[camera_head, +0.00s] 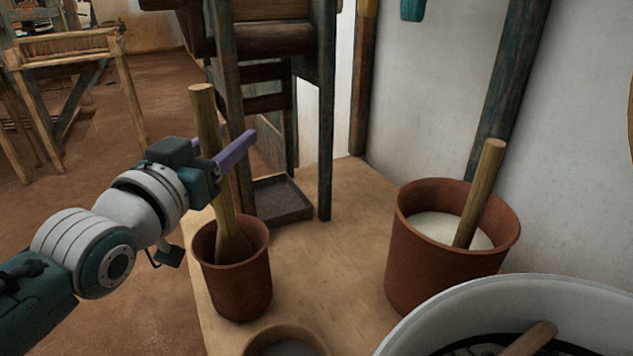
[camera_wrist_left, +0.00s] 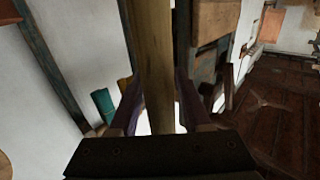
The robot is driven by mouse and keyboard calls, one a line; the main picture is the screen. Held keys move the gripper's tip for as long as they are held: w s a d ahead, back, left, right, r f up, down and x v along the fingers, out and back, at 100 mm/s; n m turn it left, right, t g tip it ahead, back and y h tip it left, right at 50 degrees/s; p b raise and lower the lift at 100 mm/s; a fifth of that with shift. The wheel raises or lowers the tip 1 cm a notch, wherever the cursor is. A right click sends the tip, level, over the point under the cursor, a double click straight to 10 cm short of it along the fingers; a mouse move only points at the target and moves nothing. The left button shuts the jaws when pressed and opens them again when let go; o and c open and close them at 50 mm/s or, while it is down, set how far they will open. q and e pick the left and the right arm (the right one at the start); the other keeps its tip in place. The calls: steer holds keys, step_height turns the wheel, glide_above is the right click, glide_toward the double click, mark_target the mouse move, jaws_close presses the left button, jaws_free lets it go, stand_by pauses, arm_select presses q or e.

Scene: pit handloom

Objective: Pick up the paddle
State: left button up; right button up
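The paddle (camera_head: 204,111) is a wooden stick with a wider lower end, leaning in a small terracotta pot (camera_head: 240,290). My left gripper (camera_head: 233,145) is at the upper part of its handle, with the purple fingers apart on either side of it. In the left wrist view the paddle handle (camera_wrist_left: 153,60) runs between the two fingers of my left gripper (camera_wrist_left: 158,95), with narrow gaps beside it. The paddle's lowest end is hidden inside the pot. My right gripper is not in view.
A larger terracotta pot (camera_head: 400,262) with white contents holds another wooden stick (camera_head: 480,190). A pale basin (camera_head: 440,305) stands at front right and a small bowl (camera_head: 285,335) at the front. A dark tray (camera_head: 282,200) lies behind the small pot, beside a wooden frame (camera_head: 327,120).

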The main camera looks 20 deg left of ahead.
arm_select(q)
jaws_close()
stand_by(0.4)
